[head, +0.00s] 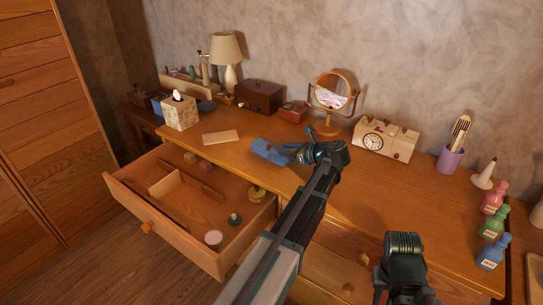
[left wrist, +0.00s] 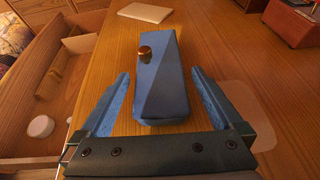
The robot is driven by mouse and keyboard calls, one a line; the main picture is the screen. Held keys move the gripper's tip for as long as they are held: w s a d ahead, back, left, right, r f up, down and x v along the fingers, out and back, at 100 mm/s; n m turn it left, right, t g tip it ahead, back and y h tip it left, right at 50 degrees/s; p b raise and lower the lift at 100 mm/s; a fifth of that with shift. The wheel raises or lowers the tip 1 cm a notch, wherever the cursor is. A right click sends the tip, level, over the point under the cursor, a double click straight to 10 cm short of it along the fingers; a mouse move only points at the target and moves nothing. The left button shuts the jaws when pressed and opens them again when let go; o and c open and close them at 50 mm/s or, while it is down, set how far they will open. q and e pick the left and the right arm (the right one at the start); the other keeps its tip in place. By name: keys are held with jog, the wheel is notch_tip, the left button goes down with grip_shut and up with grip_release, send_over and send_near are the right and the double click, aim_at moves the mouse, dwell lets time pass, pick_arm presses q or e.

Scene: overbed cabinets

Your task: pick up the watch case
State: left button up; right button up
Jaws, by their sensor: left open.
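The watch case, which I take to be the long blue box (head: 268,151) with a round gold clasp, lies on the wooden dresser top near its front edge. In the left wrist view the blue case (left wrist: 160,85) lies lengthwise between the two blue fingers, with a gap on each side. My left gripper (head: 291,153) is open at the case's right end in the head view and holds nothing. My right gripper (head: 404,245) is low at the front right, away from the case; its fingers do not show clearly.
An open drawer (head: 140,208) with small items juts out at the left front. Behind the case stand a tan pad (head: 221,137), a tissue box (head: 180,112), a brown chest (head: 259,97), a red box (head: 293,112) and a mirror (head: 331,92).

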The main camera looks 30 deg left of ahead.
aim_at(276, 150)
pick_arm(q)
jog(key=b+x, duration=0.1)
jog(key=x, duration=0.4)
jog(key=shift+r, duration=0.2)
jog(key=shift+c, duration=0.2)
grip_shut()
jog(key=shift+r, duration=0.1)
jog(key=shift+r+p, duration=0.7)
jog(key=shift+r, duration=0.1)
jog(key=shift+s+d+r+p, duration=0.1)
jog(key=shift+s+r+p, duration=0.15)
jog(key=shift+r+p, duration=0.35)
jog(key=shift+s+d+r+p, duration=0.1)
jog(key=shift+s+r+p, duration=0.1)
jog(key=shift+r+p, duration=0.35)
jog(key=s+d, duration=0.3)
jog(key=s, duration=0.4)
jog(key=s+d+r+p, duration=0.1)
jog(key=s+d, duration=0.2)
jog(key=s, duration=0.3)
jog(key=shift+s, duration=0.4)
